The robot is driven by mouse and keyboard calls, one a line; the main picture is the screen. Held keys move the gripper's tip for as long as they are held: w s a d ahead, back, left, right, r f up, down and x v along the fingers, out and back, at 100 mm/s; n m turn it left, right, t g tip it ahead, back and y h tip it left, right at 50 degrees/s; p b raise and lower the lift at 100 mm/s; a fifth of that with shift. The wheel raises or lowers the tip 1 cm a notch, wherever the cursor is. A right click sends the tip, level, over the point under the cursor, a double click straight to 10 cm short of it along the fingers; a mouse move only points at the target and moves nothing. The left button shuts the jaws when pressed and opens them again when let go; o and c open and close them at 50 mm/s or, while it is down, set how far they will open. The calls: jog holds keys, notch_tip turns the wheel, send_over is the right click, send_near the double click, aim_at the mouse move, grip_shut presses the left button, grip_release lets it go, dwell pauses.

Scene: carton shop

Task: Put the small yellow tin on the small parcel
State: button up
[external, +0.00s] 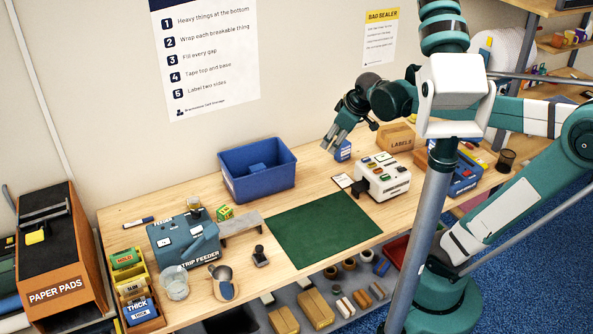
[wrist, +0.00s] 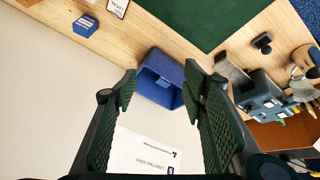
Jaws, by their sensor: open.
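My gripper (external: 333,143) is open and empty, above the back of the table between the blue bin and a small blue box. In the wrist view its two fingers (wrist: 160,88) stand wide apart, with the blue bin beyond them. I cannot make out a small yellow tin for certain in either view. A yellow-and-green cube (external: 225,212) stands near the strip feeder. Brown parcels (external: 315,309) lie on the shelf under the table; I cannot tell which is the small parcel.
The blue bin (external: 257,170) stands at the back of the table. The green mat (external: 323,228) is bare. The small blue box (external: 343,150), labels box (external: 395,138) and a white device (external: 383,178) stand at right. The strip feeder (external: 184,242) stands at left.

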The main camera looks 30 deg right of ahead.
jog(key=s+d+f+m, duration=0.2)
jog(key=s+d+m, duration=0.1)
jog(key=s, duration=0.3)
jog(key=s+d+f+m+t, duration=0.1)
jog(key=s+d+f+m, duration=0.2)
jog(key=s, duration=0.2)
jog(key=shift+s+d+f+m+t, duration=0.3)
jog(key=shift+s+d+f, duration=0.05)
jog(key=shift+s+d, duration=0.05)
